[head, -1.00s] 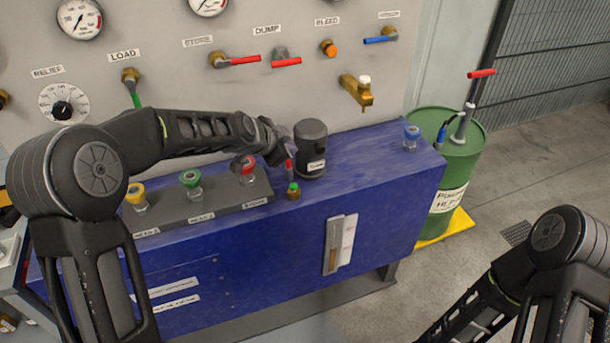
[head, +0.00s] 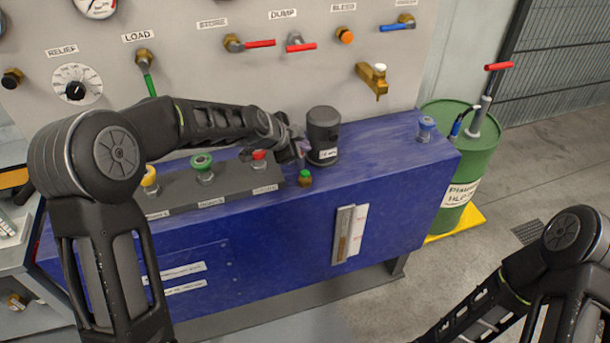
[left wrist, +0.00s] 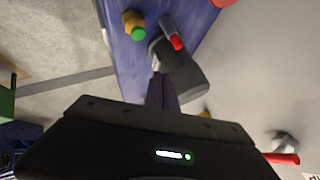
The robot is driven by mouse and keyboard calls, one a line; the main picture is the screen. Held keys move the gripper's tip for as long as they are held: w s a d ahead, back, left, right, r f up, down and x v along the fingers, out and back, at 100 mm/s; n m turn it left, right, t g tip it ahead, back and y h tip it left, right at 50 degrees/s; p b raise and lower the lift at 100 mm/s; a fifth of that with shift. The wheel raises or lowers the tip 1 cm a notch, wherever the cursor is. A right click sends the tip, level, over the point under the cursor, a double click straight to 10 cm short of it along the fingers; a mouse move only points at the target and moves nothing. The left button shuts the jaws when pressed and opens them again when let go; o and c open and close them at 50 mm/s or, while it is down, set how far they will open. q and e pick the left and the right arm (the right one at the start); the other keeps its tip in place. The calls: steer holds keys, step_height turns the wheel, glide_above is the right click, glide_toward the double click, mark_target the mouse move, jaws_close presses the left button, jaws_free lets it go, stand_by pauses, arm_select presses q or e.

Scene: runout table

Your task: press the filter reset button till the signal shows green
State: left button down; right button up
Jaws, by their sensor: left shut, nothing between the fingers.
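The black filter housing (head: 323,130) stands upright on the blue tank (head: 395,180). In the left wrist view the housing (left wrist: 182,72) has a short grey cylinder with a red end (left wrist: 177,43) beside it, which looks like the reset button. A brass fitting with a green top (head: 305,177) stands in front of the housing; it also shows in the left wrist view (left wrist: 135,25). My left gripper (head: 302,148) is shut and empty, close to the left side of the housing. Its fingertips (left wrist: 159,80) point toward the housing; contact cannot be told. My right gripper is out of view.
A dark strip with yellow (head: 149,178), green (head: 203,165) and red (head: 259,158) knobs lies left of the housing, under my left forearm. Valves and a brass tap (head: 374,80) stick out of the panel behind. A green drum (head: 455,160) stands at the right.

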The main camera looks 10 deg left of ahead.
arm_select(q)
steer(key=b, duration=0.4)
glide_above(302, 175)
step_height(302, 175, down, 5)
steer(key=shift+d+f, duration=0.1)
steer(key=shift+f+b, duration=0.3)
steer(key=shift+f, duration=0.2)
stand_by(1.4)
steer(key=shift+f+b, duration=0.4)
steer(key=shift+b, duration=0.3)
steer(key=shift+f+b, duration=0.5)
steer(key=shift+b, duration=0.2)
stand_by(0.5)
steer(key=shift+r, duration=0.1)
steer(key=shift+r+p, duration=0.45)
steer(key=shift+r, duration=0.35)
